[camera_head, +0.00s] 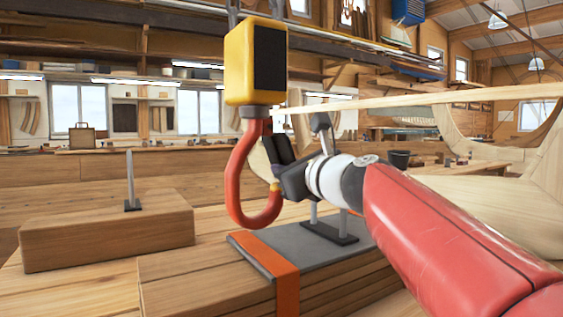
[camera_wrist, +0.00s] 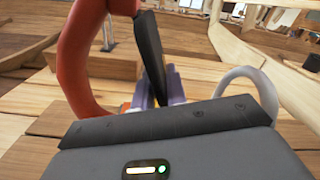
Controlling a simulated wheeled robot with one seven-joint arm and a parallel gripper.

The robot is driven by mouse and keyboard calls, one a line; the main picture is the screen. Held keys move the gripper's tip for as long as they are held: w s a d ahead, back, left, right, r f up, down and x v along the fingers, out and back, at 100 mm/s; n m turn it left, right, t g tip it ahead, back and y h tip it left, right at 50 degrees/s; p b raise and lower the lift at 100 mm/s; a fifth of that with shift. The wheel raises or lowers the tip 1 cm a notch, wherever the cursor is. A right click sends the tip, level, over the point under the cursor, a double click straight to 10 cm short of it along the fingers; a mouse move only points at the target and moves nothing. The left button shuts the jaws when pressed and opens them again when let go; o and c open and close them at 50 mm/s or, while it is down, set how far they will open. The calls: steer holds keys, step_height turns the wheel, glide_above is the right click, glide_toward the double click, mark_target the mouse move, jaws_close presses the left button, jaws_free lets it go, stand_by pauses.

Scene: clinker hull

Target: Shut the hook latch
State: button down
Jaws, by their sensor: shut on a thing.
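The red hook (camera_head: 238,180) hangs from a yellow block (camera_head: 254,62) with a black face panel. Its bowl curves down and its mouth faces right. My gripper (camera_head: 279,158) is at the mouth from the right. In the wrist view, the hook (camera_wrist: 83,50) curves along the left. A dark flat bar, which looks like the hook latch (camera_wrist: 150,45), runs down between the fingers of my gripper (camera_wrist: 158,90), which are shut on it. The latch's lower end is hidden by the fingers. I cannot tell whether it touches the hook tip.
Below the hook is a grey slab (camera_head: 330,247) with an orange strap (camera_head: 272,262) on wooden planks. Metal posts stand on the slab close to my arm. A wooden block (camera_head: 105,232) with a thin upright spike (camera_head: 130,180) is at left. A pale hull (camera_head: 490,205) is at right.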

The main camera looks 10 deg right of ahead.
steer(key=shift+s+a+r+m, duration=0.1)
steer(key=shift+s+m, duration=0.05)
steer(key=shift+m, duration=0.15)
steer(key=c, duration=1.6)
jaws_free()
steer(key=shift+o, duration=0.3)
steer(key=shift+s, duration=0.1)
steer(key=v, duration=0.7)
steer(key=shift+s, duration=0.3)
steer(key=shift+s, duration=0.1)
